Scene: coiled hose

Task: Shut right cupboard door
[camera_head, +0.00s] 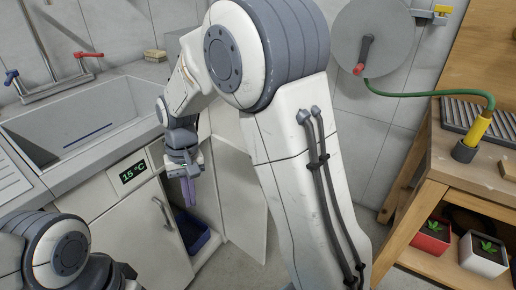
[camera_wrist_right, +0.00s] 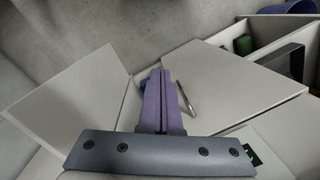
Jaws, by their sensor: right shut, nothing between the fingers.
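The right cupboard door (camera_head: 241,188) under the sink stands open, a plain pale panel swung out to the right of its opening. It also shows at the left of the right wrist view (camera_wrist_right: 72,100). My right gripper (camera_head: 189,192) is shut and empty, its purple fingers pointing down in front of the opening, left of the open door. The fingers (camera_wrist_right: 153,97) show together in the wrist view. I see no clear contact with the door. My left arm shows at the lower left of the head view, but its gripper is not in view.
The closed left cupboard door (camera_head: 156,232) has a metal handle (camera_head: 163,213). A dark blue bin (camera_head: 192,233) sits inside the opening. The sink (camera_head: 85,125) and counter are above. A wooden bench (camera_head: 440,190) with potted plants stands right.

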